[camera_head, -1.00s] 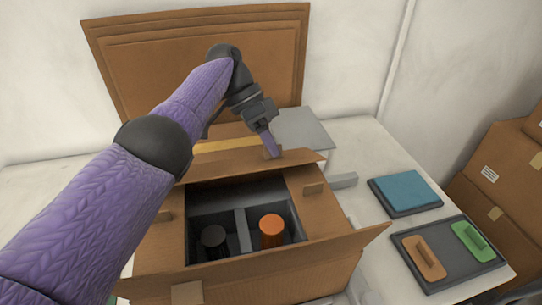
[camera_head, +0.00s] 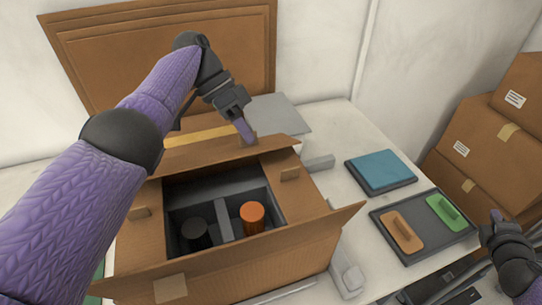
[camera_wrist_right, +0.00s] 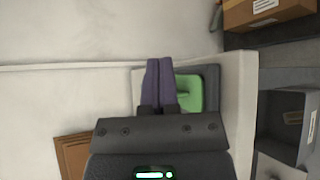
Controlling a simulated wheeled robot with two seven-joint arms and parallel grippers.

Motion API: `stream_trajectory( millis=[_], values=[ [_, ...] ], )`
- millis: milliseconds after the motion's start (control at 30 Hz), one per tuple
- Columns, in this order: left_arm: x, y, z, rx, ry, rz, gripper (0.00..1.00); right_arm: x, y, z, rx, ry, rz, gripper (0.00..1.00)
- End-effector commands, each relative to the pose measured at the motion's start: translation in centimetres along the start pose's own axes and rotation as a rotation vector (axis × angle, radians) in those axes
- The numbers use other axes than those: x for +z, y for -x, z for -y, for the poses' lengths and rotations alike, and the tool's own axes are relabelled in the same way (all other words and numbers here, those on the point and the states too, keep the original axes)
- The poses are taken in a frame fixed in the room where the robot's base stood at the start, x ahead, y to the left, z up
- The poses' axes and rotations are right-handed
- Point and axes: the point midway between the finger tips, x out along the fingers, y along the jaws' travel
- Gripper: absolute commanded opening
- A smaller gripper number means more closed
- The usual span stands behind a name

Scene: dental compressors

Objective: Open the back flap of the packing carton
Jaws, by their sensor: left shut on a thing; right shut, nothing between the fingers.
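The brown packing carton (camera_head: 318,245) stands on the white table, its top open in the middle. Its back flap (camera_head: 200,158) is raised off the opening along the far edge. My left gripper (camera_head: 246,134) is shut on the small tab at that flap's upper edge, and its fingers partly hide the tab. The front flap (camera_head: 240,262) leans outward toward me. Inside, a grey divided insert holds an orange cylinder (camera_head: 252,217) and a dark one (camera_head: 194,234). My right gripper (camera_head: 494,216) is shut and empty at the right; it also shows in the right wrist view (camera_wrist_right: 160,64).
A dark tray (camera_head: 455,241) with an orange and a green handled piece lies right of the carton. A blue pad (camera_head: 386,171) lies behind it. Brown boxes (camera_head: 485,140) are stacked at the far right. A brown panel (camera_head: 240,60) leans on the wall behind.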

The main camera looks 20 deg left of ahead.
Motion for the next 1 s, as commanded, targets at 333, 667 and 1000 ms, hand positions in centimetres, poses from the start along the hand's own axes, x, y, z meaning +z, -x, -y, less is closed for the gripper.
stream_trajectory(
  millis=[333,667,1000],
  values=[
    [-0.1,0.0,-0.1,0.001,-0.002,-0.001,0.0,-23.0,9.9,-27.3,0.137,0.412,-0.46,0.0],
    [-0.1,0.0,-0.1,0.001,-0.002,0.0,0.0,-30.9,28.2,-27.2,0.334,1.505,-0.9,0.0],
    [-0.1,0.0,-0.1,0.001,-0.002,0.0,0.0,-34.5,25.3,-24.7,0.335,1.563,-0.919,0.0]
  ],
)
